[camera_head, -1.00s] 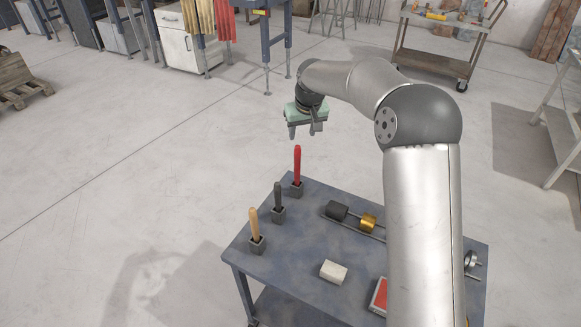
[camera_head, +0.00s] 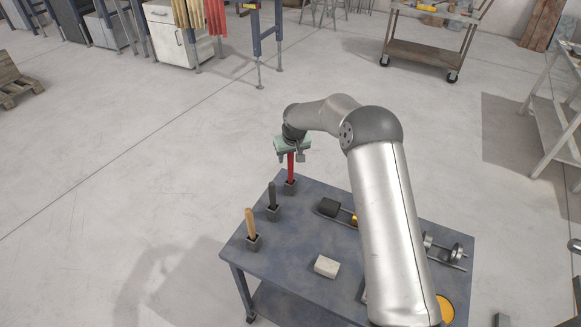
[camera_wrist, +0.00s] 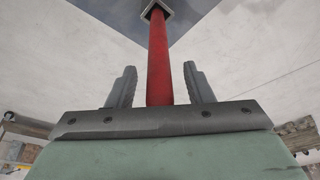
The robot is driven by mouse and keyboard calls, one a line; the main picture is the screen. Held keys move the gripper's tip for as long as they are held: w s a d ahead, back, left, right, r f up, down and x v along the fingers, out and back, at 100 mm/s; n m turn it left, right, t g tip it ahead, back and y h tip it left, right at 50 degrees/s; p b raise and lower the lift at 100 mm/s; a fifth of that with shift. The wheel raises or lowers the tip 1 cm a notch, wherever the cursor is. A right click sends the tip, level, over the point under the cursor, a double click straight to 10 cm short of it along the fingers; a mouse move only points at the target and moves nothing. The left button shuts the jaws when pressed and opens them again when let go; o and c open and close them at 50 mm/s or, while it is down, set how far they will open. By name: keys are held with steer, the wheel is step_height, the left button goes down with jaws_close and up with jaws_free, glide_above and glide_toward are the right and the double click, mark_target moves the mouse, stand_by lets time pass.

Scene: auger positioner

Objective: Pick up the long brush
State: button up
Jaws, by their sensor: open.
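The longest of three upright handles is a red one (camera_head: 291,168), seated in a small dark block at the back left of the blue table. I take it for the long brush, though no bristles show. A shorter dark handle (camera_head: 272,195) and a tan handle (camera_head: 250,222) stand in similar blocks nearer the front. My gripper (camera_head: 290,154) is at the top of the red handle. In the wrist view, the red handle (camera_wrist: 158,60) runs between the two open fingers, with a gap on each side. Its lower end sits in the block.
The blue table (camera_head: 300,235) also holds a white block (camera_head: 326,266), a dark and brass piece (camera_head: 330,207) and metal parts (camera_head: 445,250) at the right. My arm covers part of its right side. The floor left of the table is clear.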

jaws_close()
